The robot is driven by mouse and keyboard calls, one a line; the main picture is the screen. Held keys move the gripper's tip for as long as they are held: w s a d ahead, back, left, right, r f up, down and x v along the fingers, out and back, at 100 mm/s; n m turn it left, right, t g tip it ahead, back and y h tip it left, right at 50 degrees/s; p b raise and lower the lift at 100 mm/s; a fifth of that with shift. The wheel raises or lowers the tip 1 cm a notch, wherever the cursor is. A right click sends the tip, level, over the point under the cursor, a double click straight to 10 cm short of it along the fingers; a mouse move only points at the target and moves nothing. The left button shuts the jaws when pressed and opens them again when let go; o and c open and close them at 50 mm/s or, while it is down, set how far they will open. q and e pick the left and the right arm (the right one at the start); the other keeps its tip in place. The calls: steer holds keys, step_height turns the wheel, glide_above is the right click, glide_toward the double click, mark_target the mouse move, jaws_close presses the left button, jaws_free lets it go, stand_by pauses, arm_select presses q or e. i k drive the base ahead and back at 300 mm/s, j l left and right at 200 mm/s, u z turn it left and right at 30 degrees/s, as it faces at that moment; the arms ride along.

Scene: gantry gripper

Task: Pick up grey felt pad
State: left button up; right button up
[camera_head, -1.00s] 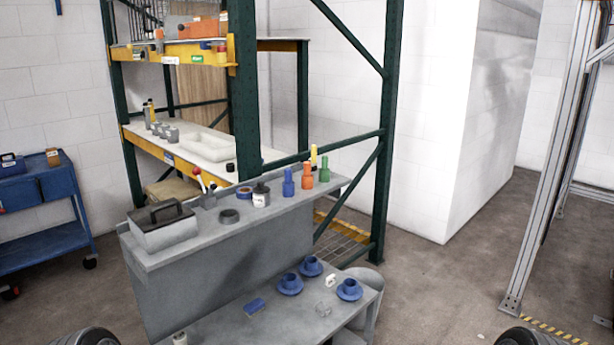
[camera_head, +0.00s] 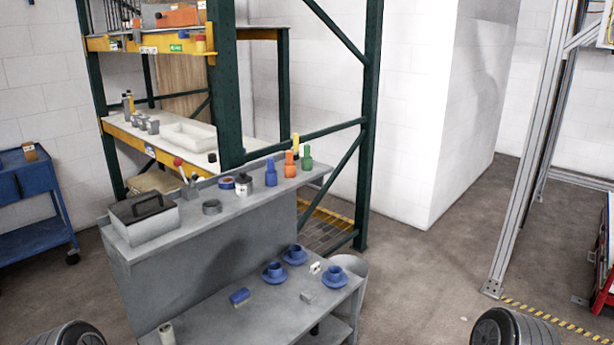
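A small grey block (camera_head: 307,297) lies on the lower bench top (camera_head: 262,322), near its right front. It may be the grey felt pad, but it is too small to be sure. A blue block (camera_head: 239,297) lies to its left. Blue cups on saucers (camera_head: 274,273) stand behind it, with one blue cup (camera_head: 335,276) to its right. A small white item (camera_head: 315,268) lies between the cups. Neither of my grippers shows. Only dark rounded parts of my arms show at the bottom left and bottom right.
The raised shelf (camera_head: 215,221) holds a grey toolbox (camera_head: 144,218), tape rolls and coloured bottles (camera_head: 290,164). A green rack (camera_head: 367,120) stands behind the bench. A blue cart (camera_head: 35,238) is at the left. Open floor (camera_head: 420,290) lies right of the bench.

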mark_target(308, 297)
steer(key=z, duration=1.6)
steer(key=u, duration=1.9)
steer(key=i+l+u, duration=0.1)
steer(key=l+u, duration=0.25)
steer(key=u, duration=0.15)
steer(key=l+u, duration=0.35)
steer(key=u, duration=0.15)
steer(key=l+u, duration=0.35)
steer(key=u, duration=0.15)
steer(key=l, duration=0.45)
steer(key=k+l+u, duration=0.15)
steer(key=l, duration=0.25)
steer(key=k+l, duration=0.1)
steer(key=l, duration=0.35)
steer(key=k+l+u, duration=0.1)
steer(key=l, duration=0.3)
steer(key=k+l+u, duration=0.1)
steer(key=l, duration=0.35)
